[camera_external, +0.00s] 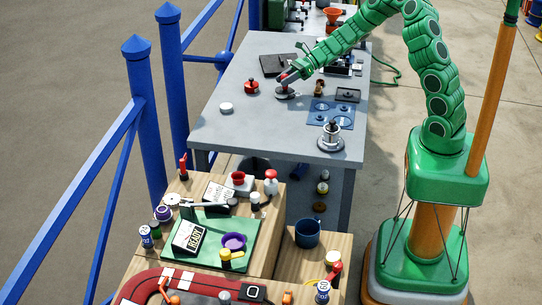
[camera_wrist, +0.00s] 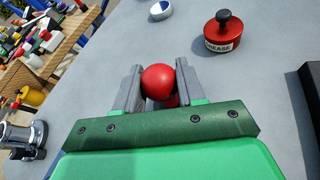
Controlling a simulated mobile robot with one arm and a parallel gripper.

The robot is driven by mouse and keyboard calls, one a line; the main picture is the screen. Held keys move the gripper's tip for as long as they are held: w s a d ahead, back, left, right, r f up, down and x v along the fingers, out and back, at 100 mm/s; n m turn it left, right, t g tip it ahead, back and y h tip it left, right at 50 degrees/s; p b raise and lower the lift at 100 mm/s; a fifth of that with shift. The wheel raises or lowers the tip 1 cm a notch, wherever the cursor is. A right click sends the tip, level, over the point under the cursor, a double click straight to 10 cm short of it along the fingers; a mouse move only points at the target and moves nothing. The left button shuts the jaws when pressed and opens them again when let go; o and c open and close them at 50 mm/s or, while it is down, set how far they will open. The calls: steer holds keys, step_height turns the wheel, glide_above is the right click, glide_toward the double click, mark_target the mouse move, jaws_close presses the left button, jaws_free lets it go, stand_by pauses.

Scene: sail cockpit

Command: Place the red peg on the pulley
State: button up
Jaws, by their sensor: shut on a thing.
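The red peg (camera_wrist: 160,78) has a round ball top and stands between my gripper's two grey fingers (camera_wrist: 158,88) in the wrist view. My gripper (camera_external: 287,78) is shut on it, low over the grey table. In the external view a bit of red shows at the fingertips. Just below them is a grey round disc (camera_external: 285,94), which may be the pulley. I cannot tell whether the peg touches it; the peg's lower end is hidden by my gripper in the wrist view.
A red grease tin (camera_external: 252,87) with a black knob stands left of my gripper on the grey table (camera_external: 235,125). A white round lid (camera_external: 226,108) lies nearer, and a silver winch (camera_external: 331,136) stands at the front right. Blue plates (camera_external: 332,112) lie to the right.

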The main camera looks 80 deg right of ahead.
steer(key=shift+f, duration=0.1)
steer(key=o, duration=1)
steer(key=shift+o, duration=0.2)
